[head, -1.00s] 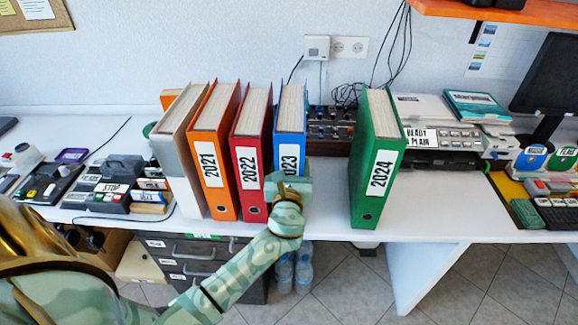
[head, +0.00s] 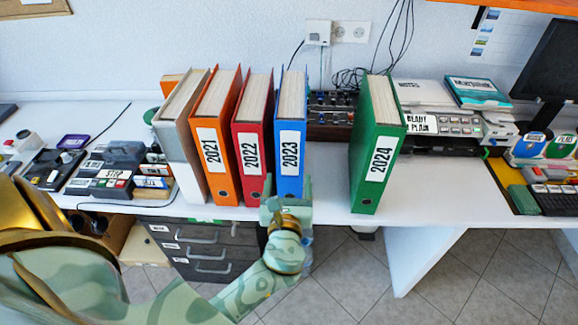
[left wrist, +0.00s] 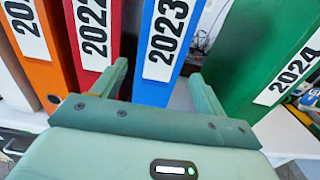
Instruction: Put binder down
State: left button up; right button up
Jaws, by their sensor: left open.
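The blue 2023 binder (head: 290,140) stands upright on the white desk, beside the red 2022 binder (head: 252,140) on its left. The orange 2021 binder (head: 214,140) and a grey binder (head: 183,135) stand further left. The green 2024 binder (head: 377,150) stands apart to the right, with a gap between it and the blue one. My left gripper (head: 286,195) is open in front of the blue binder's lower spine. In the left wrist view, the blue binder (left wrist: 160,80) shows beyond the two spread fingers (left wrist: 160,85), with nothing held. My right gripper is not in view.
A printer (head: 440,125) stands right of the green binder, and a dark device with knobs (head: 330,118) lies behind the gap. Small office items (head: 115,165) cover the desk's left. The desk's front edge runs below the binders, above a drawer unit (head: 205,250).

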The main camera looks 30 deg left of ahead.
pick_arm(q)
jog(key=s+d+f+n+g+h, duration=0.1)
jog(key=s+f+n+g+h, duration=0.3)
jog(key=f, duration=0.6)
jog(key=s+d+f+n+g, duration=0.15)
jog(key=s+f, duration=0.35)
jog(key=f, duration=0.5)
jog(key=s+d+f+n+g+h, duration=0.1)
jog(key=s+f+n+g+h, duration=0.3)
jog(key=f, duration=0.6)
jog(key=s+f+n+g, duration=0.1)
jog(key=s+f+n, duration=0.3)
jog(key=s, duration=0.6)
jog(key=s+f+n+g, duration=0.2)
jog(key=s+f+n, duration=0.3)
jog(key=s, duration=0.6)
jog(key=s+a+f+n+g+h, duration=0.1)
jog(key=s+f+n+g, duration=0.1)
jog(key=s+f+n, duration=0.2)
jog(key=s+n, duration=0.3)
jog(key=s, duration=0.4)
jog(key=shift+f+n, duration=0.35)
jog(key=shift+f, duration=0.05)
jog(key=shift+s+g, duration=0.1)
jog(key=shift+g, duration=0.15)
